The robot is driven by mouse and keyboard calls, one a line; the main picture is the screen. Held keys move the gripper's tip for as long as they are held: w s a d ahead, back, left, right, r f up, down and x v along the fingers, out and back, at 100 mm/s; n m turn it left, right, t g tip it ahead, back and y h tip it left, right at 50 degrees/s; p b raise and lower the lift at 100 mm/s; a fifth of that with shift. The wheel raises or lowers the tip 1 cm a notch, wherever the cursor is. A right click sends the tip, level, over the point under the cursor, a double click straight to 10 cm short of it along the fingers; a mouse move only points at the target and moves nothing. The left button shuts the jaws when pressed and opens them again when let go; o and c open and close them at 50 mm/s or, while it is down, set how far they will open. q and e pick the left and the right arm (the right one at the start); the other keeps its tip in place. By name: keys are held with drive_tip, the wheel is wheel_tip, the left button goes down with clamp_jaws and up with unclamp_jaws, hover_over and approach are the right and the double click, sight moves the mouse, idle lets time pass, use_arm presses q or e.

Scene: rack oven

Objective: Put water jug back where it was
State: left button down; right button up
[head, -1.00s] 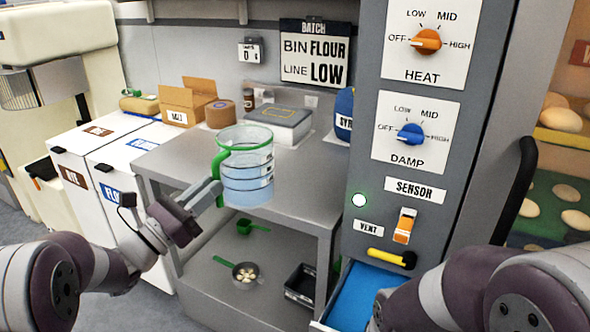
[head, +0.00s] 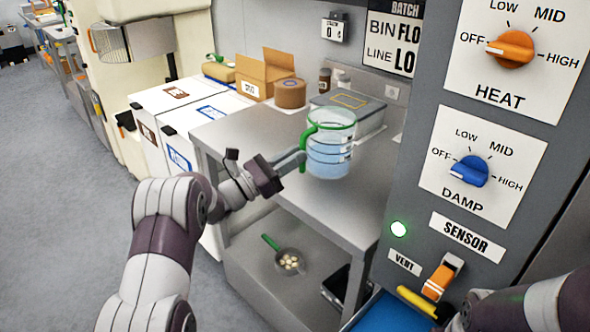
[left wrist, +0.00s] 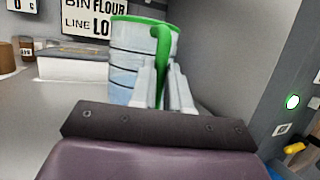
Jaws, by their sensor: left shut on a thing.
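The water jug (head: 331,150) is clear with a green rim and green handle, and has bluish water in its lower part. It appears upright at the steel table (head: 250,135); I cannot tell whether its base touches the top. My left gripper (head: 301,160) is shut on the jug's green handle from the left. In the left wrist view the jug (left wrist: 130,62) stands just beyond the fingers (left wrist: 165,88), with the handle between them. My right arm shows at the lower right, but its gripper is out of view.
A grey case (head: 350,112), a tape roll (head: 290,93) and an open cardboard box (head: 265,75) stand at the table's back. The control panel (head: 480,150) rises close on the right. A small pan (head: 289,262) sits on the lower shelf. White bins (head: 190,110) stand left.

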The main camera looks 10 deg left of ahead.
use_arm(q)
drive_tip(key=f, duration=0.4)
drive_tip(key=shift+w+a+f, duration=0.1)
drive_tip(key=shift+w+a, duration=0.2)
drive_tip(key=c, duration=1.1)
unclamp_jaws()
drive_tip(key=shift+s, duration=0.1)
